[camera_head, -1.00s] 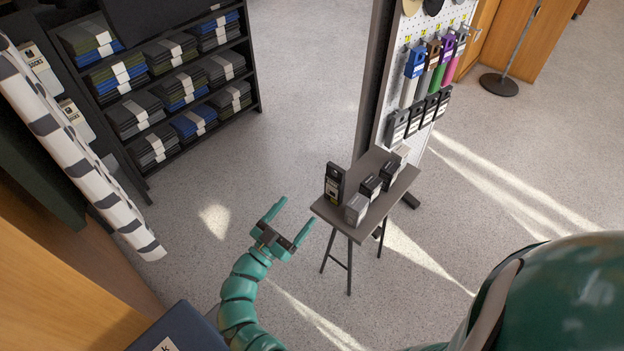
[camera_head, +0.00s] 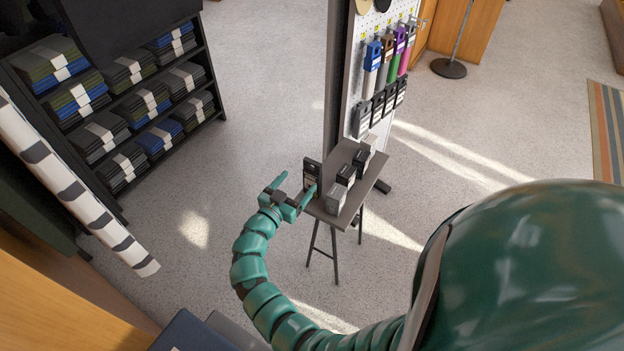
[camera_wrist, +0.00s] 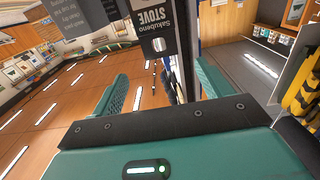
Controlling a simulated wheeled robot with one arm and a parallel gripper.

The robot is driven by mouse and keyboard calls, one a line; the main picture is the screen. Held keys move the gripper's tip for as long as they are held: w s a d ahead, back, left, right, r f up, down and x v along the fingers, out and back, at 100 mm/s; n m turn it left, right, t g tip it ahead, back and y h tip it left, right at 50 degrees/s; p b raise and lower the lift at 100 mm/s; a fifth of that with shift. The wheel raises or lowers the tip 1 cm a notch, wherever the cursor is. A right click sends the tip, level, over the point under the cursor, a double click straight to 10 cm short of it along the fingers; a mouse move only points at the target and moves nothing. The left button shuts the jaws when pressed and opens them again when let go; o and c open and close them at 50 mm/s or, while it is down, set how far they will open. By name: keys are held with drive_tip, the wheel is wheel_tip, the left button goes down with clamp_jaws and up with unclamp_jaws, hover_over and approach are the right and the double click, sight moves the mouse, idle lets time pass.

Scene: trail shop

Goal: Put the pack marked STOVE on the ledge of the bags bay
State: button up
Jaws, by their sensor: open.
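In the head view the same black pack (camera_head: 311,172) stands on the left end of a small grey table (camera_head: 328,208). My gripper (camera_head: 292,194) is open at the table's left edge, with its fingers close to the pack. I cannot tell if they touch it. No ledge marked as the bags bay can be made out.
Several small grey and black boxes (camera_head: 338,197) stand on the table beside the pack. A white pegboard (camera_head: 383,60) with hanging bottles and packs rises behind it. A dark shelf of folded clothes (camera_head: 130,100) stands at left. Open floor (camera_head: 250,80) lies between.

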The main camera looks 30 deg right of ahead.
sight(313, 161)
drive_tip(key=x, duration=0.9)
drive_tip(key=shift+w+d+p, duration=0.25)
drive_tip(key=shift+d+p, duration=0.05)
drive_tip(key=shift+p, duration=0.05)
drive_tip(key=c, duration=1.5)
drive_tip(key=shift+o, duration=0.2)
